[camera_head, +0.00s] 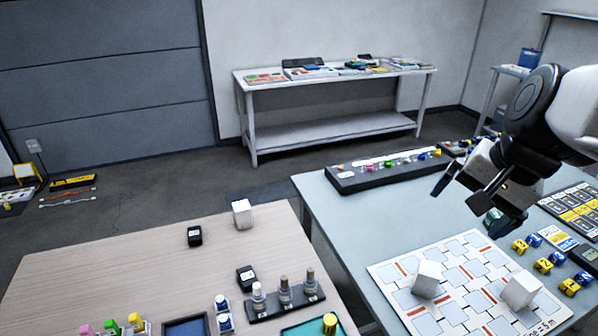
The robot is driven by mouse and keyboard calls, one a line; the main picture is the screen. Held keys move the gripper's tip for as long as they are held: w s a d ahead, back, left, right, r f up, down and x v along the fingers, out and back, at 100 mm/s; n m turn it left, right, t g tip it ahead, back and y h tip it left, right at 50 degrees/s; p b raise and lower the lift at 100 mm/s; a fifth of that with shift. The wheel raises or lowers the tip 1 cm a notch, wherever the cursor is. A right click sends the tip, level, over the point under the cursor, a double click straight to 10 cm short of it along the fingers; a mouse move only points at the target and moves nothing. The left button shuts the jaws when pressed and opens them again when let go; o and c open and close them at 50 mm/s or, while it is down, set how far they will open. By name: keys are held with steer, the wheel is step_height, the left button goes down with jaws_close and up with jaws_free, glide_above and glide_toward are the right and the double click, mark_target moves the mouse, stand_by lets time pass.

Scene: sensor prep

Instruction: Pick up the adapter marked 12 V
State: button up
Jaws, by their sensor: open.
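Two small black boxes that could be adapters stand on the wooden table: one box (194,236) farther back and another box (246,279) nearer the front. Each carries a small pale marking, too small to read, so I cannot tell which one is marked 12 V. My gripper (459,198) is open and hangs above the grey-blue table at the right, its fingers pointing down and left. Nothing shows between its fingers. It is well to the right of both black boxes and apart from them.
A white block (242,214) stands behind the boxes on the wooden table (130,262). A dark rack (286,300) with several bottles is close to the nearer box. On the grey-blue table (345,225) lie a gridded board (393,276) with white cubes and a long black strip (350,184).

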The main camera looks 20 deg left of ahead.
steer(key=w+a+r+m+g+y, duration=0.15)
steer(key=w+a, duration=0.35)
steer(key=a, duration=0.5)
steer(key=w+a+m+y, duration=0.2)
steer(key=w+a, duration=0.2)
steer(key=a, duration=0.7)
steer(key=w+a+m+g+y, duration=0.15)
steer(key=w+a, duration=0.35)
steer(key=a, duration=0.5)
steer(key=a+f+m+g+y, duration=0.2)
steer(key=a+f+m, duration=0.1)
steer(key=a, duration=1.5)
steer(key=a+f+m+g+y, duration=0.1)
steer(key=a+f+m+y, duration=0.15)
steer(key=a, duration=1.45)
glide_toward(195, 233)
steer(key=shift+s+a+f+m, duration=0.1)
steer(key=shift+a+f+m, duration=0.1)
steer(key=shift+a, duration=0.25)
steer(key=shift+s+a+f+m, duration=0.1)
steer(key=shift+a+f+m, duration=0.05)
steer(key=shift+a, duration=0.3)
steer(key=shift+x, duration=1.1)
steer(key=shift+a, duration=0.1)
